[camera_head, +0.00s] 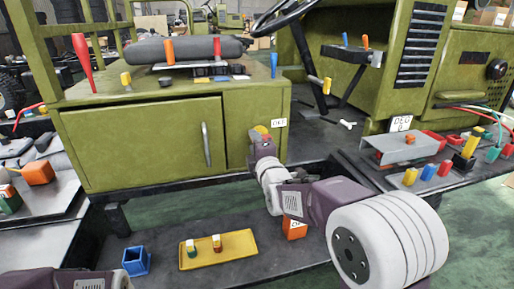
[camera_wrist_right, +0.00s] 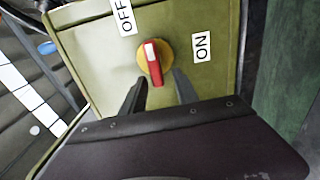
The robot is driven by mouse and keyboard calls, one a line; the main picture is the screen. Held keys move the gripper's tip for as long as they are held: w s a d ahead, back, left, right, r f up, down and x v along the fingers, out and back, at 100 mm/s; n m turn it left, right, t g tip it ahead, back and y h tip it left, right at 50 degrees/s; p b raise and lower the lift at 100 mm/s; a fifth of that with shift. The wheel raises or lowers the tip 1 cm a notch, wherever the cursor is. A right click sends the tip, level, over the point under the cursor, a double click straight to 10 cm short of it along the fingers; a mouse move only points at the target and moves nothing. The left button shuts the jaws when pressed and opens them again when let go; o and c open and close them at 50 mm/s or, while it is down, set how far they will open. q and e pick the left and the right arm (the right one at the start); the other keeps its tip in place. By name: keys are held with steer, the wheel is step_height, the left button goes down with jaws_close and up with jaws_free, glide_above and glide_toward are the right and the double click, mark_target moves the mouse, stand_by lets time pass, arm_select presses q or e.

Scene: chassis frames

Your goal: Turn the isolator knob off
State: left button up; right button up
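The isolator knob (camera_wrist_right: 154,66) has a red handle with a white stripe on a round yellow base, on a green panel. In the right wrist view, the OFF label (camera_wrist_right: 126,16) is above left of it and the ON label (camera_wrist_right: 202,46) is to its right. The handle stands nearly upright in that view. My right gripper (camera_wrist_right: 159,82) is open, with one dark finger on each side of the handle's lower end; contact cannot be told. In the head view my right gripper (camera_head: 263,140) partly hides the knob. My left gripper is not in view; only part of that arm shows.
A green cabinet (camera_head: 140,145) with a handle fills the left centre. A yellow tray (camera_head: 222,262) and blue box (camera_head: 136,261) are on the lower shelf. A steering wheel (camera_head: 285,14) is above. A dark bench (camera_head: 385,185) with coloured blocks is at right.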

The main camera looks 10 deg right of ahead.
steer(key=s+p, duration=0.1)
steer(key=s, duration=0.7)
steer(key=shift+w+d, duration=0.1)
steer(key=shift+d, duration=0.05)
steer(key=s+d+f+m+g, duration=0.1)
steer(key=s+f+m+g, duration=0.25)
steer(key=f, duration=0.55)
steer(key=s+d+f+m+g, duration=0.2)
steer(key=s+f+m+g, duration=0.15)
steer(key=f, duration=0.55)
steer(key=s+f+m+g, duration=0.5)
steer(key=s+m, duration=0.1)
steer(key=s, duration=0.2)
steer(key=s+f+m+g, duration=0.5)
steer(key=s+m, duration=0.1)
steer(key=s, duration=0.3)
step_height(320, 180, up, 31)
steer(key=p, duration=3.1)
steer(key=shift+w+a, duration=0.2)
